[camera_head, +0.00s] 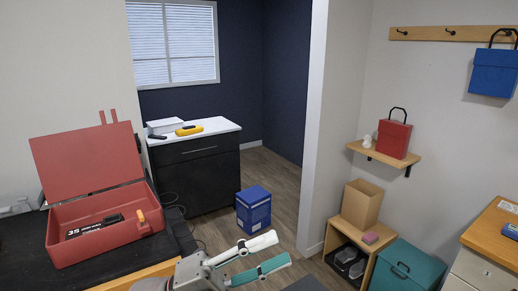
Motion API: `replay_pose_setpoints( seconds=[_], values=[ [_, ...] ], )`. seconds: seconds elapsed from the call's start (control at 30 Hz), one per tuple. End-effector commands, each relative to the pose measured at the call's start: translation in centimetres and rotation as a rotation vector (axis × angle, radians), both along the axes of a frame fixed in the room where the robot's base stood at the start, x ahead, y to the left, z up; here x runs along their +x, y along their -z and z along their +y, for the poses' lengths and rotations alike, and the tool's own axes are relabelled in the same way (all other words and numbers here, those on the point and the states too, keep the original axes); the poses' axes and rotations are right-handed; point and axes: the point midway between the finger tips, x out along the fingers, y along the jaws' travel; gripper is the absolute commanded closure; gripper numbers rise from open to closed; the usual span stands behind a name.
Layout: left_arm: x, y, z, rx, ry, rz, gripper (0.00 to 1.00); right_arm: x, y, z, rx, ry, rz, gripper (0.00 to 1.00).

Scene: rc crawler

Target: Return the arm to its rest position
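My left gripper (283,248) shows at the bottom centre, with its arm coming in from the lower edge. Its two white and teal fingers are spread apart and point right. I see nothing between them, so it is open and empty. It is in front of the floor as I see it, right of the open red case (100,224). My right gripper is out of view.
The red case, lid up, stands on a dark-topped bench at left, holding a black item (95,226). A blue box (254,210) stands on the floor beside a black cabinet (196,172). A wooden shelf unit (338,242) and teal box (405,268) are at right.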

Motion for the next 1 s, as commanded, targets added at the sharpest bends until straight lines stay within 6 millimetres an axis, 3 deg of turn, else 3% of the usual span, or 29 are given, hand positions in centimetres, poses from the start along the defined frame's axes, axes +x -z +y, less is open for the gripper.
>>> replay_pose_setpoints(
  seconds=[0.17, 0.23, 0.33, 0.43, 0.57, 0.7, 0.83, 1.0],
  values=[
    [4.4, 5.7, 4.0, -0.171, -0.225, 0.393, 0.61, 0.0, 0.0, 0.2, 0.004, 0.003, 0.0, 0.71],
    [5.7, 9.0, 6.2, -0.227, -0.316, 0.551, 0.61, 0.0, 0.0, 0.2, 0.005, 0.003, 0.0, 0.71],
    [6.4, 14.9, 9.5, -0.294, -0.448, 0.781, 0.61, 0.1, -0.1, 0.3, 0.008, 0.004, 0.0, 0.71],
    [5.8, 21.0, 12.7, -0.347, -0.567, 0.991, 0.61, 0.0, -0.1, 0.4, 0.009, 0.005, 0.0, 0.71],
    [3.1, 28.6, 16.3, -0.398, -0.706, 1.239, 0.61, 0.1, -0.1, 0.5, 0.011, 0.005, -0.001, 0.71],
    [-1.5, 36.1, 19.7, -0.436, -0.843, 1.478, 0.61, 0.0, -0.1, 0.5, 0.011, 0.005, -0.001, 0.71],
    [-6.2, 41.3, 22.0, -0.46, -0.947, 1.655, 0.61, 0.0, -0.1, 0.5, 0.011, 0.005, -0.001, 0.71],
    [-10.4, 44.9, 23.6, -0.475, -1.026, 1.789, 0.61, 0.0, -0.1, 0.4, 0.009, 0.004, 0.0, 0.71]
  ],
)
